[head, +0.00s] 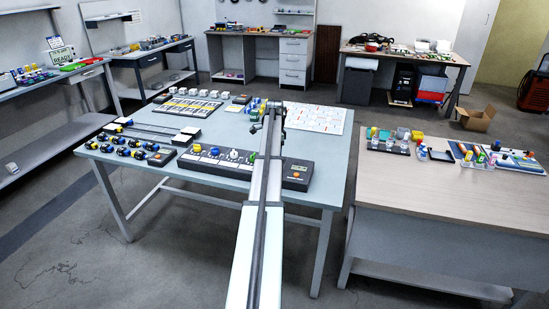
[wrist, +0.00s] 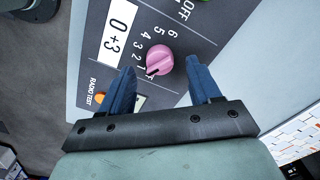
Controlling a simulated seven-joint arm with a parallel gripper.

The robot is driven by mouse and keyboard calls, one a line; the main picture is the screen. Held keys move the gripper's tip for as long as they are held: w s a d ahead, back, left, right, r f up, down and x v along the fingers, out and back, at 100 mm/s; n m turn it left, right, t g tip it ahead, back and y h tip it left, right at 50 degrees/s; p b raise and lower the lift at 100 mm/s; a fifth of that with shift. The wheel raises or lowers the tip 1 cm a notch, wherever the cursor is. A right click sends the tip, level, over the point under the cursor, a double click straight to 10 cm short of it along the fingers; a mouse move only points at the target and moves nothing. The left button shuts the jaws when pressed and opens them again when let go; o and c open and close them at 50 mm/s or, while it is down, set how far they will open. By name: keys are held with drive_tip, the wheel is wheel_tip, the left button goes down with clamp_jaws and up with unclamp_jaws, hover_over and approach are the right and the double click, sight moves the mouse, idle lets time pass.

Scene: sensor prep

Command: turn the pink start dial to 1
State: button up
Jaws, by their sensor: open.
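In the wrist view the round pink start dial (wrist: 159,58) sits on a dark grey panel (wrist: 213,22). White numbers 1 to 6 run around its left and upper side, with OFF further up. A small mark shows on the dial's lower left edge, near the 1; its exact reading is too small to tell. My gripper (wrist: 161,67) is open, its two blue fingers on either side of the dial, apparently apart from it. In the head view my arm covers part of the panel (head: 300,168), and I cannot make out the dial there.
A white label reading 0÷3 (wrist: 119,31) and an orange button marked RADIO TEST (wrist: 100,97) are beside the dial. A green part (wrist: 203,1) shows at the top. The panel stands on a pale table (head: 215,187) with other boards and yellow and blue parts (head: 122,147).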

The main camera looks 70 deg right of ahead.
wheel_tip(320, 180, up, 11)
drive_tip(key=shift+r, duration=0.2)
idle(0.7)
